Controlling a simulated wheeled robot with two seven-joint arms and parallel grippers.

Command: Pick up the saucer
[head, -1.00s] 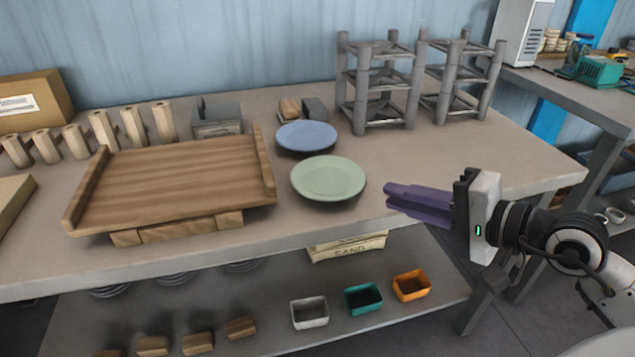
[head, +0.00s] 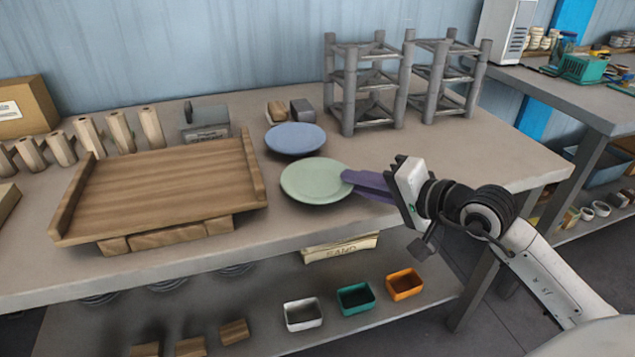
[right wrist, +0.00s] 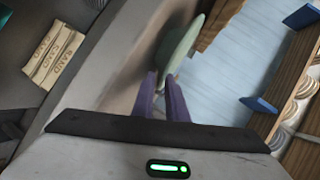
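A round pale green saucer (head: 317,180) lies on the workbench near its front edge, right of the wooden tray. A blue plate (head: 295,138) lies just behind it. My right gripper (head: 348,178), with purple fingers, is at the green saucer's right rim. In the right wrist view the saucer (right wrist: 180,40) is seen nearly edge-on, and its near rim reaches between the fingertips (right wrist: 160,80). A narrow gap shows between the fingers. The saucer looks flat on the bench. My left gripper is not in view.
A wooden tray (head: 165,190) on blocks stands to the left. Grey racks (head: 365,90) stand at the back. Small bins (head: 355,298) and a sand bag (head: 340,249) are on the shelf below. The bench right of my gripper is clear.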

